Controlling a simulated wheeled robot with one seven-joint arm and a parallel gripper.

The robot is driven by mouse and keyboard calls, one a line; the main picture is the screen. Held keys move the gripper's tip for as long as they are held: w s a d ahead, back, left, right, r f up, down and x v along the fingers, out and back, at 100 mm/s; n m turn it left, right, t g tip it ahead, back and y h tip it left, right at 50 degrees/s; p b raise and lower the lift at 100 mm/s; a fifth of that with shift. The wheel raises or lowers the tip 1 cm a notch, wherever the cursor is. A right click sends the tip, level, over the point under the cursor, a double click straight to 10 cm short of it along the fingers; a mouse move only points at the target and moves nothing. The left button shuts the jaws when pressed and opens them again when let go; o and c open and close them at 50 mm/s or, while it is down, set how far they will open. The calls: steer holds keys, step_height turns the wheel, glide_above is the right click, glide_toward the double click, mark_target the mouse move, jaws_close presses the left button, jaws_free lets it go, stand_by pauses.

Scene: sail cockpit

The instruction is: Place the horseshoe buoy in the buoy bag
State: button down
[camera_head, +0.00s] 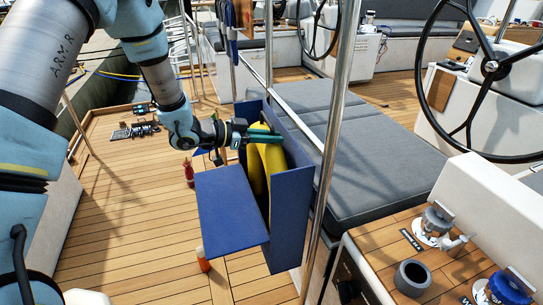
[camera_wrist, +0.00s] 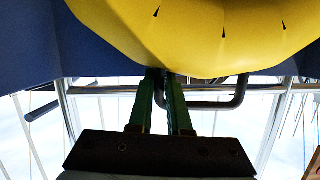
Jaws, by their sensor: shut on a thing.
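The yellow horseshoe buoy (camera_head: 274,160) is inside the blue buoy bag (camera_head: 291,205), whose front flap (camera_head: 232,202) hangs open to the left. My gripper (camera_head: 262,137) reaches over the bag's top opening from the left, beside the buoy's upper part. In the wrist view, the buoy (camera_wrist: 200,30) fills the top, with the blue bag (camera_wrist: 25,45) around it. The green fingers of my gripper (camera_wrist: 168,80) are close together at the buoy's lower edge in that view. They are shut on the buoy, though the contact itself is partly hidden.
The bag is beside a steel rail post (camera_head: 335,130) and a grey cushioned bench (camera_head: 375,165). A red bottle (camera_head: 189,174) and an orange-and-white one (camera_head: 203,260) stand on the teak deck (camera_head: 130,230). A winch (camera_head: 437,222) is at lower right. The deck at left is mostly clear.

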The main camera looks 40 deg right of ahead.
mark_target(271, 150)
step_height(271, 150, down, 4)
steer(key=b, duration=0.3)
steer(key=shift+f, duration=0.2)
steer(key=c, duration=1.2)
jaws_free()
steer(key=shift+c, duration=0.2)
steer(key=o, duration=0.4)
steer(key=b+v, duration=0.2)
steer(key=v, duration=1)
